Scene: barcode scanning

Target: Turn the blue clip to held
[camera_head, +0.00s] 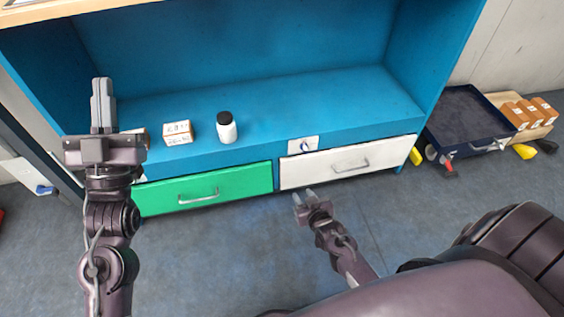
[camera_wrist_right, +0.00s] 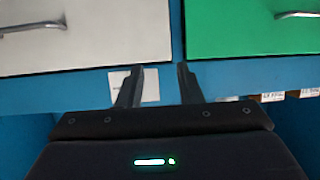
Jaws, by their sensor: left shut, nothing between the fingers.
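The blue clip (camera_head: 305,146) is a small blue shape on a white plate (camera_head: 292,149) on the cabinet's front edge, above the white drawer. Its exact turn is too small to tell. In the right wrist view part of the white plate (camera_wrist_right: 150,86) shows behind one finger, and the clip cannot be made out. My right gripper (camera_head: 303,194) is in front of and below the drawers, apart from the clip; in its wrist view (camera_wrist_right: 160,80) the fingers are spread and empty. My left gripper (camera_head: 102,88) is raised at the left, shut and empty.
A green drawer (camera_head: 205,191) and a white drawer (camera_head: 345,162) are both closed. A white bottle with a dark cap (camera_head: 227,128) and small boxes (camera_head: 178,132) stand on the blue shelf. A dark tray cart (camera_head: 468,118) stands at the right. The floor in front is clear.

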